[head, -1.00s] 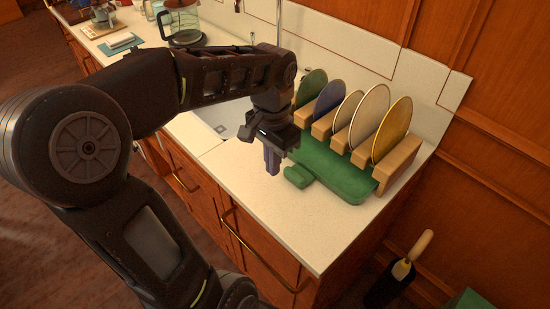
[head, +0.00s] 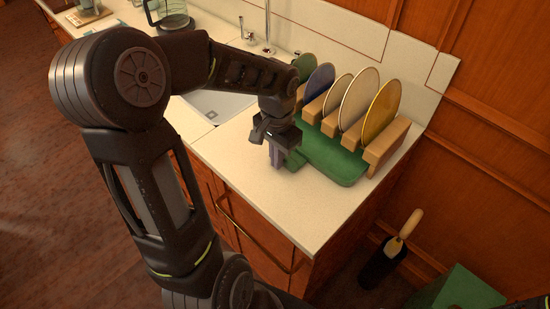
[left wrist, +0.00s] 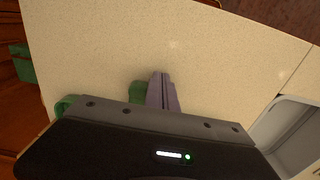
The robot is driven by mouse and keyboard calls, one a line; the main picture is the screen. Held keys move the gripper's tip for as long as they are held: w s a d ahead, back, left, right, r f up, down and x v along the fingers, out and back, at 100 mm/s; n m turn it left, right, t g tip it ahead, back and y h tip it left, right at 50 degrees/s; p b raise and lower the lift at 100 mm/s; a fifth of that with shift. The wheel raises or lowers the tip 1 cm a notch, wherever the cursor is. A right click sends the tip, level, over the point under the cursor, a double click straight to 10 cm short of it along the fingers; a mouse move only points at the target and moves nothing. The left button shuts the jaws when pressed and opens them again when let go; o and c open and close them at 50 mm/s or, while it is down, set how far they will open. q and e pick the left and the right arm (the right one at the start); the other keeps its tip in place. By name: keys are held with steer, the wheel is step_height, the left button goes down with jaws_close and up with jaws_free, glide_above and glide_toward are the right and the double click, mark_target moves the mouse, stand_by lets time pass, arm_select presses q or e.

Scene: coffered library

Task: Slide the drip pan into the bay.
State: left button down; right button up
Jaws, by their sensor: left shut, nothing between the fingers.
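The green drip pan (head: 343,169) lies on the pale counter, partly under the wooden plate rack (head: 393,147), with its front part sticking out. The space under the rack, apparently the bay, is mostly hidden by the pan and plates. My left gripper (head: 276,163) points down at the pan's front side, close by its small green tab (head: 294,160). Its fingers are shut and empty. In the left wrist view the fingertips (left wrist: 161,78) are together beside a piece of green (left wrist: 137,91), likely the tab; whether they touch is unclear. My right gripper is out of view.
Several coloured plates (head: 358,100) stand in the rack. A sink (head: 215,103) with a tap is to the left, and a glass jug (head: 172,16) beyond it. The counter in front of the pan is clear. A dark tool with a wooden handle (head: 411,223) stands by the wall.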

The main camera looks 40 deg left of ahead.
mark_target(297, 152)
arm_select(q)
steer(key=w, duration=0.7)
steer(key=shift+w+d, duration=0.25)
steer(key=shift+d, duration=0.1)
steer(key=shift+s, duration=0.1)
